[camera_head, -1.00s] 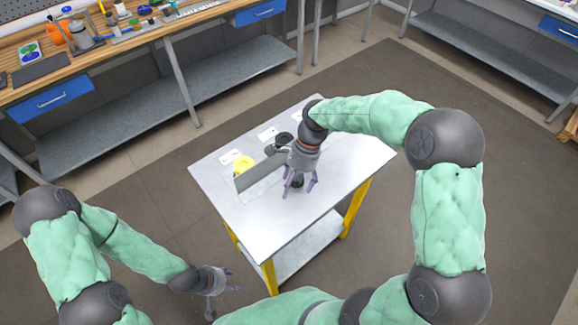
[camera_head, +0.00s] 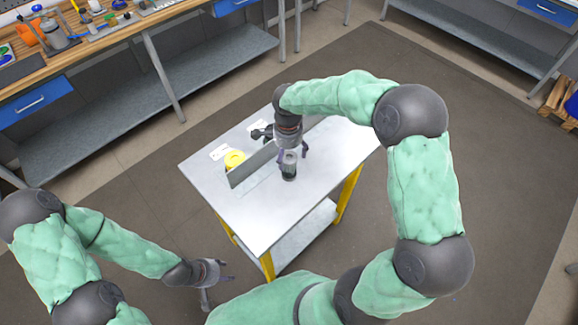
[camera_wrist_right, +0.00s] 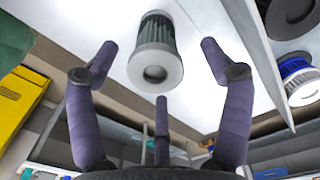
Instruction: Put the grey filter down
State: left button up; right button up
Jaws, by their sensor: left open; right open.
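The grey filter (camera_head: 289,170) is a dark pleated cylinder with a pale end cap. It stands on the white table (camera_head: 255,215), in front of a low grey divider. In the right wrist view the filter (camera_wrist_right: 155,50) shows between the spread fingers, with a visible gap on both sides. My right gripper (camera_head: 290,157) is open just above and behind the filter. My left gripper (camera_head: 215,283) is open and empty, low beside the table's near left edge. The filter's contact with the table is hard to see in detail.
A thin upright grey divider (camera_head: 250,166) crosses the table. Behind it are a yellow round part (camera_head: 234,159), dark parts (camera_head: 263,133) and white labels (camera_head: 220,152). The right wrist view shows a blue filter (camera_wrist_right: 298,78) beyond the divider. The front of the table is clear.

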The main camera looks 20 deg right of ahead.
jog(key=f, duration=0.5)
jog(key=shift+s+a, duration=0.1)
jog(key=shift+s, duration=0.15)
jog(key=c, duration=1.4)
jog(key=shift+o, duration=0.2)
jog(key=shift+r, duration=0.15)
